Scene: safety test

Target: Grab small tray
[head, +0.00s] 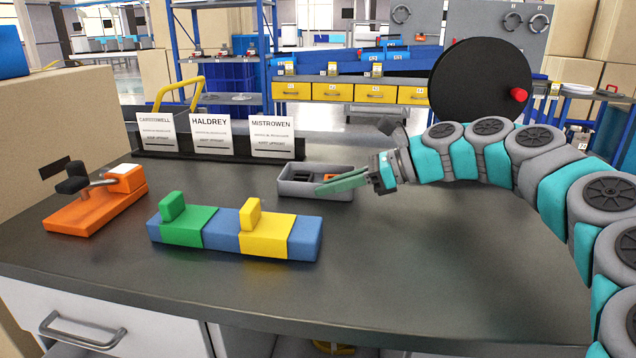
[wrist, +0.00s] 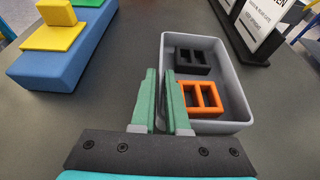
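In the wrist view the tray (wrist: 243,85) holds a black piece (wrist: 193,62) and an orange piece (wrist: 203,99) with slots. My gripper (head: 322,188) reaches in from the right, its green fingers at the tray's near wall. In the wrist view the fingers (wrist: 160,72) are a narrow gap apart, one outside and one inside the tray's left wall. I cannot tell whether they press on that wall.
A blue block with green and yellow parts (head: 222,230) lies in front of the tray. An orange clamp (head: 95,210) is at left. Name cards (head: 211,134) stand in a black holder behind. The table's right front is clear.

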